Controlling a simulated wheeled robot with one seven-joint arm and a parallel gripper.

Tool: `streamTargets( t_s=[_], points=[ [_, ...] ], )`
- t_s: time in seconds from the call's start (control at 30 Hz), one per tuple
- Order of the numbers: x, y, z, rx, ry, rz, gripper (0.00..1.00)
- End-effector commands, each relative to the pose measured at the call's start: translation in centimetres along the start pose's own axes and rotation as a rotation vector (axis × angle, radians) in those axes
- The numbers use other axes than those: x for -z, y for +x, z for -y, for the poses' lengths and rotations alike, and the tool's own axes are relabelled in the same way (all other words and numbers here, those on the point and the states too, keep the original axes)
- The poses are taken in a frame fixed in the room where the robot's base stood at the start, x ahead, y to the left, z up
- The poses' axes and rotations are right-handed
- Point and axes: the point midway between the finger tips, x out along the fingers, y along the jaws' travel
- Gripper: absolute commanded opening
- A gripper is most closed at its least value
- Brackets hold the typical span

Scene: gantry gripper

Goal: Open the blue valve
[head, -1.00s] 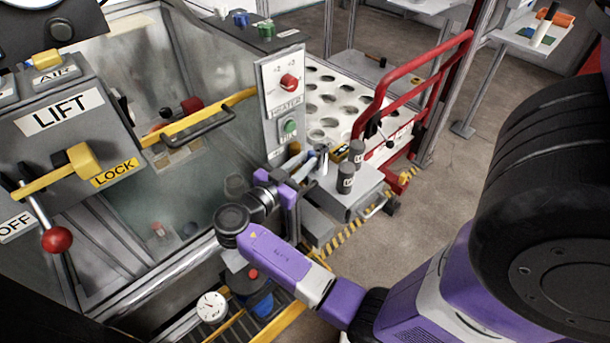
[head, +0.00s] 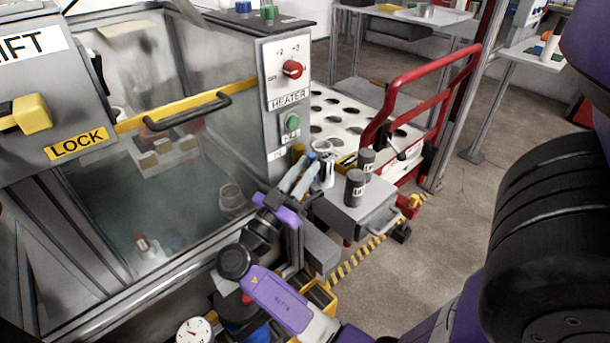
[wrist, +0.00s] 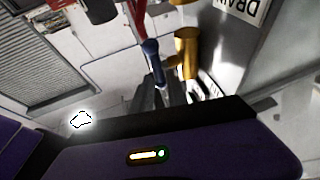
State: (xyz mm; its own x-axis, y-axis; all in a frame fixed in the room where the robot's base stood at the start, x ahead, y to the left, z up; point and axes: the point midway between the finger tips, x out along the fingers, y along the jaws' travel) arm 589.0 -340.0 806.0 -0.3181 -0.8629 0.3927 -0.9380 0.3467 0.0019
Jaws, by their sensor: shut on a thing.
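The blue valve (head: 312,156) shows as a small blue end beside the drain panel, low on the right side of the grey machine. It also shows in the wrist view as a blue handle (wrist: 151,50) at the fingers. My gripper (head: 304,168) reaches up to it from below, and its fingers are shut on the blue valve. The fingers hide part of the handle, so I cannot tell exactly how far it is turned. A brass-yellow fitting (wrist: 186,45) stands just right of the blue handle in the wrist view.
A grey box (head: 358,207) with dark canisters (head: 355,188) stands close right of my gripper. A red rail (head: 425,82) and a white holed tray (head: 340,112) lie behind. The glazed machine (head: 170,205) fills the left. Open floor (head: 450,225) is at right.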

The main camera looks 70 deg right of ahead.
Motion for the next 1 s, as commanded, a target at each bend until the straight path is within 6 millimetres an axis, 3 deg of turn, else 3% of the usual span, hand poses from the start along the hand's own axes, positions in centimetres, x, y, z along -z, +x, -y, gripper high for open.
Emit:
streamTargets(
  t_s=[0.4,0.43,0.73,1.0],
  points=[
    [-0.1,0.1,0.0,-0.001,-0.003,-0.004,0.0],
    [-0.1,0.1,0.0,-0.001,-0.003,-0.004,0.23],
    [-0.1,-0.2,0.0,0.001,-0.001,-0.004,0.23],
    [-0.1,-3.8,0.1,0.004,-0.001,-0.004,0.23]
  ],
)
